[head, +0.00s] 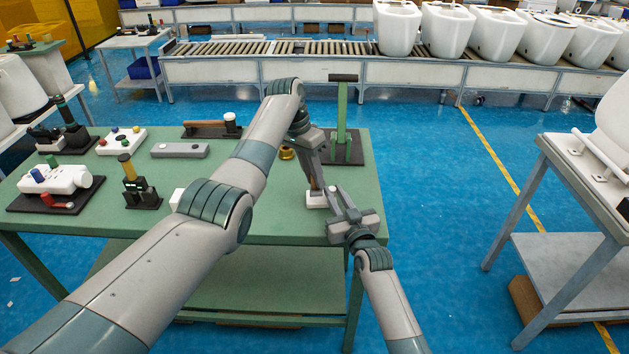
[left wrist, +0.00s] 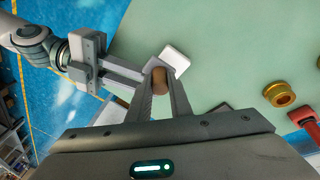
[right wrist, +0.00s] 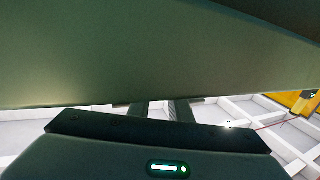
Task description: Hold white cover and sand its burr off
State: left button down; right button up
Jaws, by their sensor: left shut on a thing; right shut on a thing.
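The white cover (head: 316,200) is a small white block at the front right of the green table, and shows in the left wrist view (left wrist: 176,60). My right gripper (head: 332,197) reaches it from the right and is shut on it; the contact is partly hidden. My left gripper (head: 317,185) points down over the cover, shut on a brown cylindrical tool (left wrist: 160,80). The tool's lower end is at or just above the cover; I cannot tell whether they touch. The burr is too small to see. In the right wrist view a dark green surface hides the cover.
A green post (head: 341,118) on a dark base and a brass ring (head: 287,153) stand behind my left gripper. A grey bar (head: 180,150), a black stand (head: 140,190) and several fixtures fill the table's left. The table's right edge is close to my right gripper.

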pick_arm(q)
jog(key=shift+r, duration=2.3)
pick_arm(e)
jog(key=o, duration=1)
jog(key=shift+c, duration=0.2)
jog(key=v, duration=1.2)
pick_arm(q)
jog(key=shift+f, duration=0.1)
